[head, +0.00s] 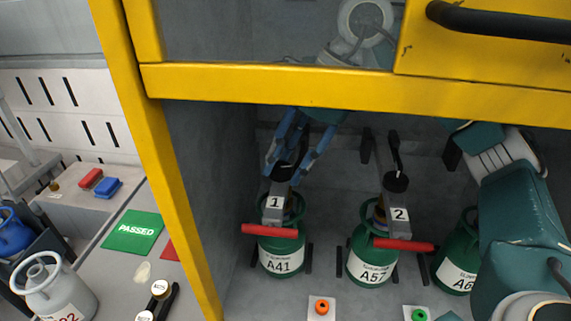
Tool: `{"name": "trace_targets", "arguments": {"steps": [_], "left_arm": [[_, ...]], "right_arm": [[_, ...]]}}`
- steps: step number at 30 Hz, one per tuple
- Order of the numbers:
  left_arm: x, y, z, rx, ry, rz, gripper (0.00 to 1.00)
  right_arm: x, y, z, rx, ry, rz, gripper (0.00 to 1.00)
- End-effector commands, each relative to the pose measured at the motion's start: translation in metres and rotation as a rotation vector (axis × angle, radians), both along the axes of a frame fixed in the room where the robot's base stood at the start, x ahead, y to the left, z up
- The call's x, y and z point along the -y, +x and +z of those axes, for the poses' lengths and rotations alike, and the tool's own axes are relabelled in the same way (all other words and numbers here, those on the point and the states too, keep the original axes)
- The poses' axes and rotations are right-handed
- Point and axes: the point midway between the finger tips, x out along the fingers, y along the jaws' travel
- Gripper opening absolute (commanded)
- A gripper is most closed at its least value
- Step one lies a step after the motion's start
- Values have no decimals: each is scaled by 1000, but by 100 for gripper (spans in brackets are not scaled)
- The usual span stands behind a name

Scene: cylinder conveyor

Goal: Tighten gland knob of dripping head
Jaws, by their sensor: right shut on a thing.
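Filling head 1 (274,205) sits over green cylinder A41 (281,262) and has a red handle (270,231). My right gripper (285,172), with blue fingers, reaches down from behind the yellow beam. Its fingers are shut on the black knob (283,173) on top of head 1, which they partly hide. Head 2 (398,214) sits over green cylinder A57 (372,268), with its own black knob (396,182) and red handle (404,244). I cannot make out a drip at either head. My left gripper is not in view.
A yellow frame (270,84) crosses in front of the heads. Another green cylinder (457,263) stands at right, partly behind my arm. White cards bear an orange piece (322,306) and a green piece (418,315). A green PASSED mat (133,231) and a grey cylinder (58,294) are at left.

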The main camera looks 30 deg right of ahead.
Motion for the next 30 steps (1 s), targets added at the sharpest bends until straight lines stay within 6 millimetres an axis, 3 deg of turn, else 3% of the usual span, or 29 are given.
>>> {"name": "trace_targets", "arguments": {"steps": [9, 26, 27, 30], "left_arm": [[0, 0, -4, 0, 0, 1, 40], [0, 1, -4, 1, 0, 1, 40], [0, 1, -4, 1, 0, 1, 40], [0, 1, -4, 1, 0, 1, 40]], "right_arm": [[1, 0, 1, 4, -2, -144, 10], [1, -1, 1, 2, -4, -176, 10], [1, -1, 1, 2, -4, -176, 38], [1, -1, 1, 1, -4, -176, 53]]}}
